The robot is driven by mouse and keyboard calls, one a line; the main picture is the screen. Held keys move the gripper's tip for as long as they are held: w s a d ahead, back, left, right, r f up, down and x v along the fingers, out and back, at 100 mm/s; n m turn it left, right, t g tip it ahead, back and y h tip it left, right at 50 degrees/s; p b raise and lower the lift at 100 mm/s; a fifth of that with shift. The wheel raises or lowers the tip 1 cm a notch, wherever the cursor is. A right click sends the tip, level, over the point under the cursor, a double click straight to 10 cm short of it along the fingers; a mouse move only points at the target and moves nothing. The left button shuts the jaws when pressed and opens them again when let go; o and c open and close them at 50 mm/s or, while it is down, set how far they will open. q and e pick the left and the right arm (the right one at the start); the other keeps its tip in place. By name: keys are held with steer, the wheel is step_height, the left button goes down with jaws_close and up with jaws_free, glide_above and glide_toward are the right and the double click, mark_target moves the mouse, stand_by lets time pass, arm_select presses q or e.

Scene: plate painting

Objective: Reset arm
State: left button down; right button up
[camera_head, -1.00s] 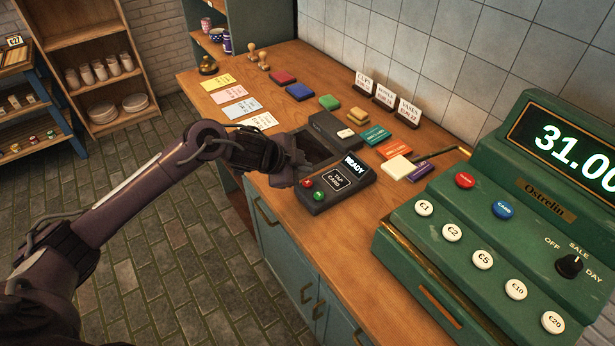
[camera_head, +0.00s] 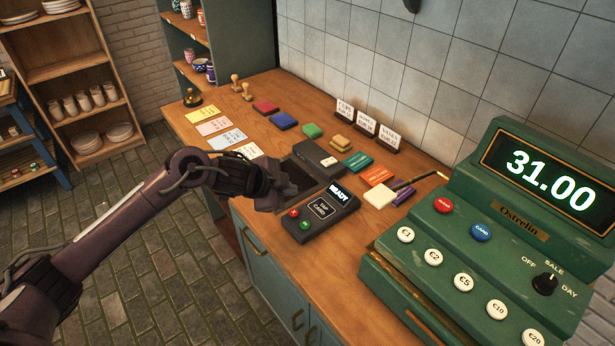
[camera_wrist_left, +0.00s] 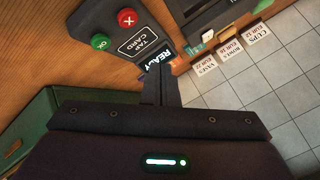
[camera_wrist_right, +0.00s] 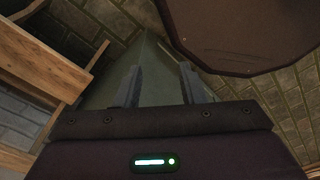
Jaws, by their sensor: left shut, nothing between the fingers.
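In the left wrist view the closed fingers (camera_wrist_left: 160,88) lie across part of the terminal's READY display (camera_wrist_left: 158,62). I cannot tell whether they touch it. My right gripper (camera_wrist_right: 160,88) shows only in its own wrist view. Its fingers are apart with nothing visible between them, above the floor area.
A green cash register (camera_head: 490,235) reading 31.00 fills the counter's right side. Coloured blocks, paper cards, stamps and a bell (camera_head: 192,97) stand farther back. Price signs (camera_head: 365,127) line the tiled wall.

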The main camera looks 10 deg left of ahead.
arm_select(q)
steer(key=shift+n, duration=0.3)
steer(key=d, duration=0.1)
steer(key=s+d+f, duration=0.1)
steer(key=s+d, duration=0.1)
steer(key=d, duration=0.1)
steer(key=shift+f, duration=0.25)
steer(key=s+a+f+n+g+y, duration=0.25)
steer(key=s+n, duration=0.35)
steer(key=s, duration=0.6)
steer(key=s+a+f+n+g+y, duration=0.1)
steer(key=s+a+n+g+y, duration=0.15)
steer(key=s+n, duration=0.75)
steer(key=s+f+m+b, duration=0.1)
steer(key=s+f+m, duration=0.15)
steer(key=f, duration=1.35)
steer(key=s+f+m+b, duration=0.1)
steer(key=s+f, duration=0.2)
steer(key=f, duration=1.3)
steer(key=s+a+f+g, duration=0.1)
steer(key=s+a+f, duration=0.1)
steer(key=s+f, duration=0.7)
steer(key=s+a+f+b, duration=0.1)
steer(key=s+f, duration=0.9)
steer(key=shift+s+a+f+g, duration=0.2)
steer(key=shift+a+f+g, duration=0.2)
